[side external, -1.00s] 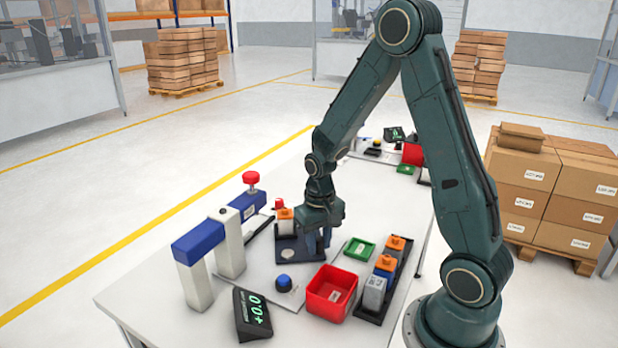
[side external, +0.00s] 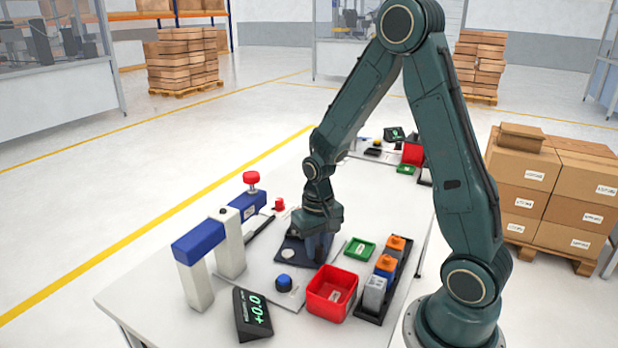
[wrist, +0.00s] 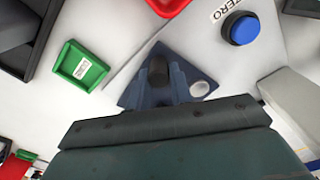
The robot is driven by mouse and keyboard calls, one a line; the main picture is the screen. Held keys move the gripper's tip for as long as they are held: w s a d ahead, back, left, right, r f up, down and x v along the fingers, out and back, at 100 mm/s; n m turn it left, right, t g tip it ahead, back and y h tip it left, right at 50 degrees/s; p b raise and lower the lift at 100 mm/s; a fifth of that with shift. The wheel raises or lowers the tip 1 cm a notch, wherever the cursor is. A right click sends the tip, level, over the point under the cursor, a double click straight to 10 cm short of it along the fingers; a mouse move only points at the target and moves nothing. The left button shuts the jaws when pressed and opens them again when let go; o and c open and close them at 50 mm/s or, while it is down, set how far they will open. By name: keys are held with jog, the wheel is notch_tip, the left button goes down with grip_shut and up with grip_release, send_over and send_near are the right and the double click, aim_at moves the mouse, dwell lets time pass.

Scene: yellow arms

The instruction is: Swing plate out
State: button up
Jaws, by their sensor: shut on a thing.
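The dark blue plate (side external: 290,252) lies low over the white table, with a pale round spot on it. The plate also shows in the wrist view (wrist: 132,98), with the pale spot (wrist: 199,89) at its right. My gripper (side external: 318,250) is down at the plate's right part, fingers pointing down. In the wrist view its fingers (wrist: 164,80) close around a dark upright knob (wrist: 158,68) on the plate. The knob is hidden behind the fingers in the side view. No orange-topped block is visible on the plate; my gripper covers part of that area.
A blue button (side external: 284,283), a red bin (side external: 331,292) and a green tray (side external: 360,249) stand close around the plate. A black rack (side external: 372,317) with orange-topped blocks is at right. A blue-and-white post frame (side external: 229,245) and a display (side external: 253,315) stand at left.

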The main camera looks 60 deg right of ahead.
jog(key=shift+s+a, duration=0.15)
jog(key=shift+s, duration=0.05)
jog(key=shift+s+a+f, duration=0.1)
jog(key=shift+s+a, duration=0.2)
jog(key=shift+a, duration=0.45)
jog(key=shift+a, duration=0.3)
jog(key=shift+w, duration=0.1)
jog(key=o, duration=0.5)
jog(key=shift+o, duration=0.3)
